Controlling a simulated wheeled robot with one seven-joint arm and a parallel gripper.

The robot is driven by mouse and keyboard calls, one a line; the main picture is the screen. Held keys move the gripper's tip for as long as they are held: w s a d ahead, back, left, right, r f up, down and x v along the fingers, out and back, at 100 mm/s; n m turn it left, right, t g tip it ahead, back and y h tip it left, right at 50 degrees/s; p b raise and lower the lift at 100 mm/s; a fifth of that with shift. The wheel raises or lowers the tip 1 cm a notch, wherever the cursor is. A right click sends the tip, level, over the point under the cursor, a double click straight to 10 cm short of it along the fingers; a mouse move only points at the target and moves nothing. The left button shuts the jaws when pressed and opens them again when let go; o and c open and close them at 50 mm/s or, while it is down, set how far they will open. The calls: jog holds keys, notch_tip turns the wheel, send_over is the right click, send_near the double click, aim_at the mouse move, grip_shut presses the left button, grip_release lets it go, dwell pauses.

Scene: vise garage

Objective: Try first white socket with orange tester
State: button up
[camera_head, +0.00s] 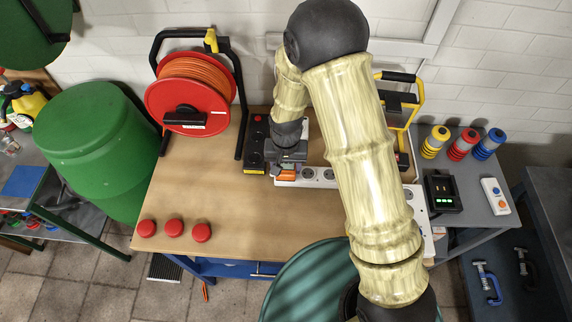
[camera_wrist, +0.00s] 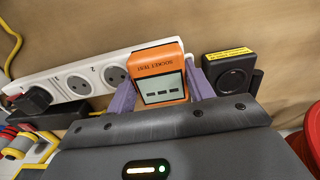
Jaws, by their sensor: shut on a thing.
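The orange tester (camera_wrist: 158,65) has "SOCKET TEST" printed on it and a small screen with three dashes. My gripper (camera_wrist: 160,95) is shut on it, with a purple finger on each side. The tester is at the right end of the white socket strip (camera_wrist: 150,52) in the wrist view, covering that end. I cannot tell whether it is seated or just above. Two open round sockets (camera_wrist: 98,80) show beside it, near the numbers 2 and 3. In the head view the tester (camera_head: 287,175) is at the strip's left end; my arm hides the strip's middle.
A black plug (camera_wrist: 37,98) sits in the strip farther left in the wrist view. Three red caps (camera_head: 173,228) lie front left. The table's left middle is clear.

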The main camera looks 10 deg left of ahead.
jog(key=shift+f, duration=0.25)
jog(key=o, duration=1)
notch_tip(320, 180, up, 17)
jog(key=shift+r+b, duration=0.2)
jog(key=shift+b, duration=0.9)
jog(key=shift+d, duration=0.15)
jog(key=s+d+t, duration=0.1)
jog(key=s+d, duration=0.1)
jog(key=d, duration=0.5)
jog(key=s+d, duration=0.3)
jog(key=d, duration=0.3)
jog(key=s+d+f+t, duration=0.1)
jog(key=s+d, duration=0.2)
jog(key=d, duration=0.4)
jog(key=shift+d+m+t, duration=0.3)
